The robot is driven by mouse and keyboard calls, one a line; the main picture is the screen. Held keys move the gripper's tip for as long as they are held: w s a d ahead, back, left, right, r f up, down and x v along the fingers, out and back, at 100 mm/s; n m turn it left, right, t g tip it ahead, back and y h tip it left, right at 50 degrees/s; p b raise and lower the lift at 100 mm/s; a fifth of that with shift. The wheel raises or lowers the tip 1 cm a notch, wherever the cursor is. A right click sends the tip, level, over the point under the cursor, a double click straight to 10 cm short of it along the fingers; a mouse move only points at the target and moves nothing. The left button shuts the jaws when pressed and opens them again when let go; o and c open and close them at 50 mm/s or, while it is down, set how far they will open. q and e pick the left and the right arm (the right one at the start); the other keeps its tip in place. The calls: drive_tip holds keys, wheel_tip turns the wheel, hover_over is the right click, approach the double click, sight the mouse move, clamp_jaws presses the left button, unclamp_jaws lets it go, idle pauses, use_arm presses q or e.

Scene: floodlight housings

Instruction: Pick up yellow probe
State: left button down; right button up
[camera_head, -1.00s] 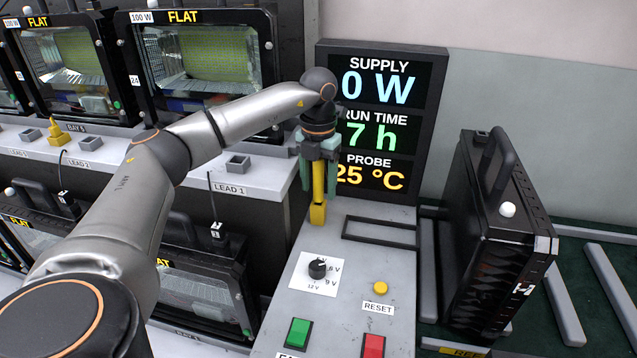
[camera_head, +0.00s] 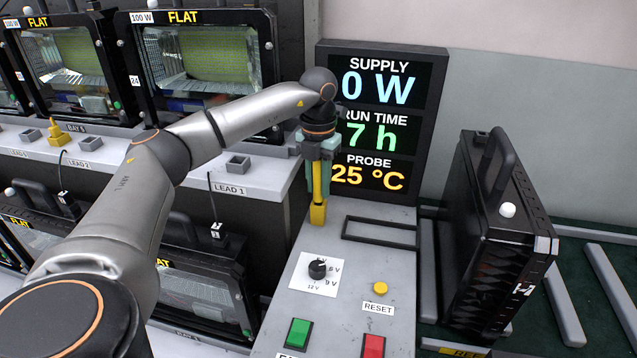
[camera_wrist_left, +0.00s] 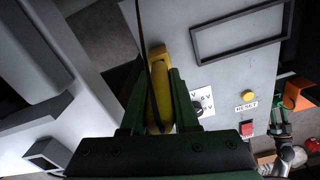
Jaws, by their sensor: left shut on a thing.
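The yellow probe (camera_head: 318,212) stands upright at the back left of the grey console, below the display. My left gripper (camera_head: 319,178) points down over it and is shut on its upper part. In the left wrist view the probe (camera_wrist_left: 161,85) lies between the two green fingers, with a dark cable running across it. I cannot tell whether its lower end still touches the console. Small green and dark parts at the right edge of the left wrist view may be my right gripper; its jaws are not clear.
The console (camera_head: 336,335) carries a dial (camera_head: 317,268), a yellow reset button (camera_head: 380,288), green and red buttons, and an empty black frame (camera_head: 379,232). The display (camera_head: 383,120) stands close behind my gripper. Floodlights stand left; a black housing (camera_head: 495,250) stands right.

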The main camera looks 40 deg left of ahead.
use_arm(q)
wheel_tip(320, 180, up, 12)
drive_tip(key=shift+f+p, duration=0.1)
drive_tip(key=shift+p, duration=0.4)
wheel_tip(320, 180, up, 6)
drive_tip(key=p, duration=0.2)
drive_tip(key=shift+p, duration=0.4)
drive_tip(key=shift+d, duration=0.15)
